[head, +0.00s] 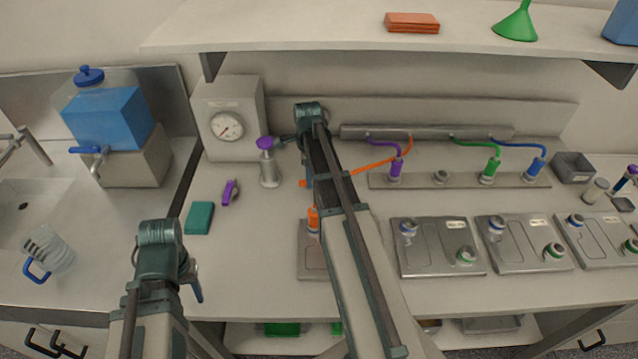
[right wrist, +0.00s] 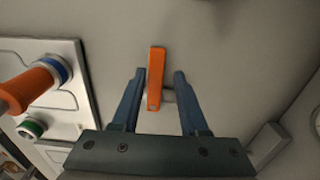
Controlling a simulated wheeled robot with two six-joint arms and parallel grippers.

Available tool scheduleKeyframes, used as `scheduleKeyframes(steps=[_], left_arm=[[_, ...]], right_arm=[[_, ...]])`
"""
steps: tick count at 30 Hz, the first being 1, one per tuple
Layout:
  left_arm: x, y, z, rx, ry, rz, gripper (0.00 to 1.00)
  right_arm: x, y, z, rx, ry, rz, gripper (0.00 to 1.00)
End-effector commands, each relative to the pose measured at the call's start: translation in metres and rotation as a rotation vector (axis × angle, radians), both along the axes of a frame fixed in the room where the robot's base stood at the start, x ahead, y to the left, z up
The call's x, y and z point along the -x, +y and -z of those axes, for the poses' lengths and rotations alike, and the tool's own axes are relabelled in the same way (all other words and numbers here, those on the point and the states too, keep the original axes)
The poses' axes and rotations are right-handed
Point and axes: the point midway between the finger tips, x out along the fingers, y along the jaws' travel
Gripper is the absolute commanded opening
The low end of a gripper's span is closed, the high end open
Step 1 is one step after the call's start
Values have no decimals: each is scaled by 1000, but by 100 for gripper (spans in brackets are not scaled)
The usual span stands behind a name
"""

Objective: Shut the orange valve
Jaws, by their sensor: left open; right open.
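The orange valve's bar-shaped handle (right wrist: 156,79) shows in the right wrist view, with a short grey stem beside it. In the head view only a small orange piece of it (head: 303,183) shows at the left edge of my right arm. My right gripper (right wrist: 160,72) is open, with one finger on each side of the handle and a visible gap to both. In the head view its fingers are mostly hidden by my arm. My left gripper (head: 194,285) is open and empty over the front left of the bench.
A purple-topped grey post (head: 268,168), a pressure gauge box (head: 228,120) and a teal block (head: 199,218) stand left of my right arm. An orange connector (right wrist: 35,85) rises from a metal plate (right wrist: 62,60). An orange hose (head: 372,166) runs behind my arm.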

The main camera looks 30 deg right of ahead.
Motion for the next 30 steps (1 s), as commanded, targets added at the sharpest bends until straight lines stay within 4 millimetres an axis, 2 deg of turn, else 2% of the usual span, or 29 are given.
scheduleKeyframes(steps=[1,12,30], left_arm=[[0,0,-13,0,0,0,50],[0,0,-53,0,0,1,50],[0,0,-52,0,0,1,50]], right_arm=[[0,0,-13,0,0,0,44],[-2,-1,-53,0,0,0,44],[-1,3,-52,1,1,-18,44]])
